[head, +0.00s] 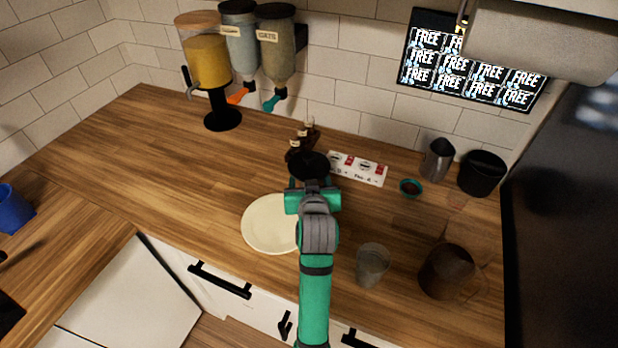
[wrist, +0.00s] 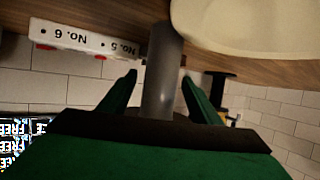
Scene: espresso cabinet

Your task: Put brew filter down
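The brew filter shows in the head view as a dark round piece (head: 310,165) just beyond my gripper (head: 312,188), over the counter behind the cream plate. In the wrist view, which looks upside down, its grey cylindrical handle (wrist: 163,75) runs between the two green fingers of my gripper (wrist: 160,82). My gripper appears shut on this handle, though thin gaps show beside it at the fingertips. My arm hides part of the filter in the head view. I cannot tell whether the filter touches the counter.
A cream plate (head: 268,224) lies left of my gripper. A white No. 5/No. 6 box (head: 357,168) and brown bottles (head: 302,138) stand behind. A glass (head: 372,265), dark pot (head: 446,272), small teal bowl (head: 411,187) and metal pitcher (head: 437,160) are right.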

